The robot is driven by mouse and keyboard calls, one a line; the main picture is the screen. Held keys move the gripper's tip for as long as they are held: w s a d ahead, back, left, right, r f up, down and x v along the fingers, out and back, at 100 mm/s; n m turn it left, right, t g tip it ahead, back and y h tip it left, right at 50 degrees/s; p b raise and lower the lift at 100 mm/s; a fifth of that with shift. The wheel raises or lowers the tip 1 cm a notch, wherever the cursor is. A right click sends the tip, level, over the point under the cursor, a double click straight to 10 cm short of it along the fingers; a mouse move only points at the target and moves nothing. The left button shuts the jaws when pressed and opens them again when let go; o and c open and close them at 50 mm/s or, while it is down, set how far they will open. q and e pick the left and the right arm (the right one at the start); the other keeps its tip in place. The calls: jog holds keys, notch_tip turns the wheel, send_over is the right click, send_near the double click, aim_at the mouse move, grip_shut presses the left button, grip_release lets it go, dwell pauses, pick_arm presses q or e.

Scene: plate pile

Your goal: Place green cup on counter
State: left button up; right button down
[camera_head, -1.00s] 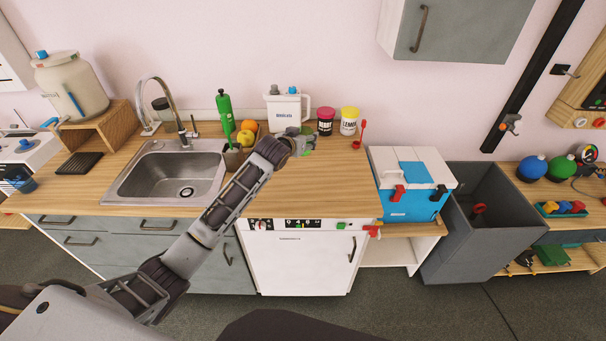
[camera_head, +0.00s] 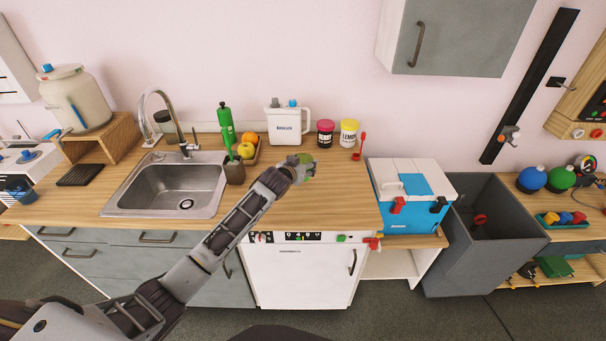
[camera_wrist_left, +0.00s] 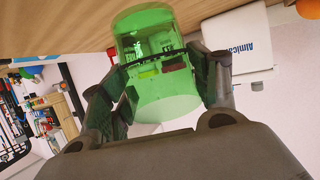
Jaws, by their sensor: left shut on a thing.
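My left gripper (camera_head: 303,163) is over the wooden counter (camera_head: 330,200), right of the sink, and shut on the green cup (camera_head: 307,172). In the left wrist view the see-through green cup (camera_wrist_left: 155,68) sits between the two dark fingers (camera_wrist_left: 165,90), close to the wooden surface. I cannot tell whether the cup touches the counter. My right gripper is not in view.
A white jug (camera_head: 286,124), a red-lidded jar (camera_head: 325,133) and a yellow-lidded jar (camera_head: 348,132) stand along the wall. The front right counter is clear.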

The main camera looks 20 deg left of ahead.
pick_arm(q)
jog(key=shift+f, duration=0.2)
jog(key=shift+f, duration=1.9)
jog(key=shift+f, duration=0.1)
jog(key=o, duration=1)
jog(key=shift+s, duration=0.1)
jog(key=shift+v, duration=5.95)
